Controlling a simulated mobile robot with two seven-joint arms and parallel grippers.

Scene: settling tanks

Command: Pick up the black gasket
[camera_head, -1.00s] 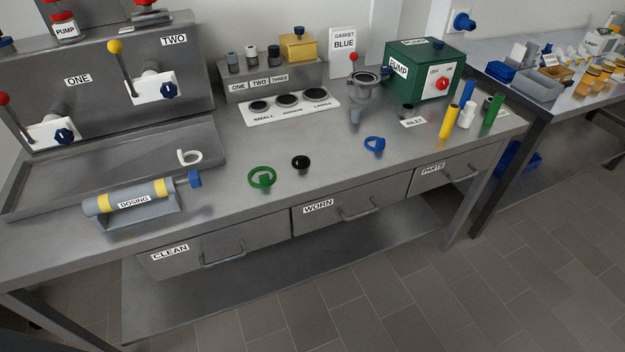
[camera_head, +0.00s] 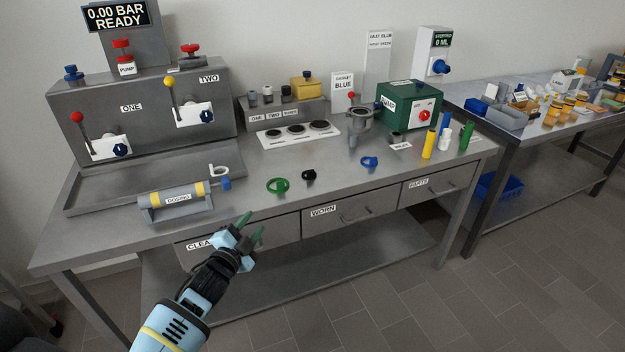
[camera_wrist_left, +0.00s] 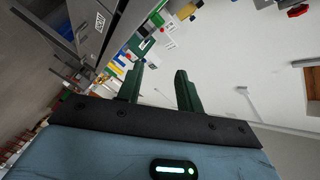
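The black gasket (camera_head: 308,175) is a small dark ring with a tab, lying on the steel bench top right of the green gasket (camera_head: 278,186). A blue gasket (camera_head: 369,163) lies farther right. My left gripper (camera_head: 251,230) is in front of the bench's front edge, near the CLEAN drawer, to the left of and nearer than the black gasket. In the left wrist view its two green fingers (camera_wrist_left: 160,88) stand apart with nothing between them. I cannot make out the black gasket in the wrist view. My right gripper is not in view.
The dosing cylinder (camera_head: 177,196) lies at the bench's left front. A white hook-shaped ring (camera_head: 218,170) is behind it. The green pump box (camera_head: 408,106) and upright coloured cylinders (camera_head: 429,143) stand at the right. Bench top around the black gasket is clear.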

